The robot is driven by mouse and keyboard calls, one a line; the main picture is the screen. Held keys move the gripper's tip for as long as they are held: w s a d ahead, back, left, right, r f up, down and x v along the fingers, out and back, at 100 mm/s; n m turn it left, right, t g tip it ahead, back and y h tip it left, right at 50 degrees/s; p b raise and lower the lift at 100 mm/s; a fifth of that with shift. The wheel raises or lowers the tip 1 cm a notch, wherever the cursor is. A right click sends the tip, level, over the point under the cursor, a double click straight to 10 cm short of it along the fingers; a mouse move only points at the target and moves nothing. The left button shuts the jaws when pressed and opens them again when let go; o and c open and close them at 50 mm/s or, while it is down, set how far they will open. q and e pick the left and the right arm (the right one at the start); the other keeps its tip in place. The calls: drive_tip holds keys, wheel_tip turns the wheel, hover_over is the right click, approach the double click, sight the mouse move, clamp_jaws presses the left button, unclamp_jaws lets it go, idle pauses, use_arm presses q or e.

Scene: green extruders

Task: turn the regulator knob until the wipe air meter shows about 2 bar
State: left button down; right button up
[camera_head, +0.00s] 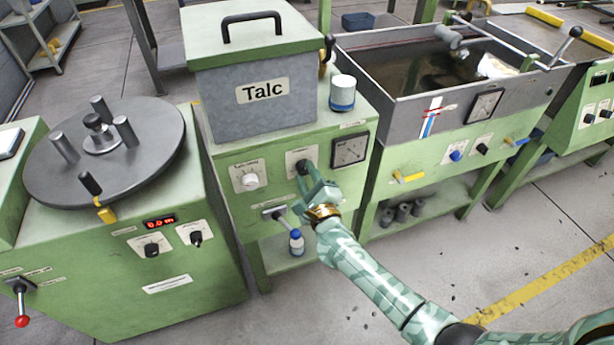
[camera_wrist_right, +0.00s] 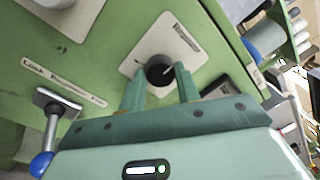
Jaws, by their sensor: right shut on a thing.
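The regulator knob (camera_head: 302,167) is a black round knob on a white plate on the front of the green talc cabinet. It also shows in the right wrist view (camera_wrist_right: 160,71), with a light pointer mark on it. My right gripper (camera_head: 308,176) is shut on this knob, with one finger on each side in the right wrist view (camera_wrist_right: 160,82). The meter (camera_head: 350,150) is a square black-framed dial just right of the knob; its needle and scale are too small to read. My left gripper is not in view.
A white knob (camera_head: 250,179) sits left of the regulator, and a lever (camera_wrist_right: 52,128) with a blue ball end is below it. A small bottle (camera_head: 296,242) stands on the lower shelf.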

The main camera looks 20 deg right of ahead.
drive_tip(key=shift+f, duration=0.1)
drive_tip(key=o, duration=1)
drive_tip(key=shift+c, duration=0.2)
drive_tip(key=s+p, duration=0.3)
drive_tip(key=s, duration=1.3)
drive_tip(key=shift+s+f, duration=0.2)
drive_tip(key=shift+f, duration=0.15)
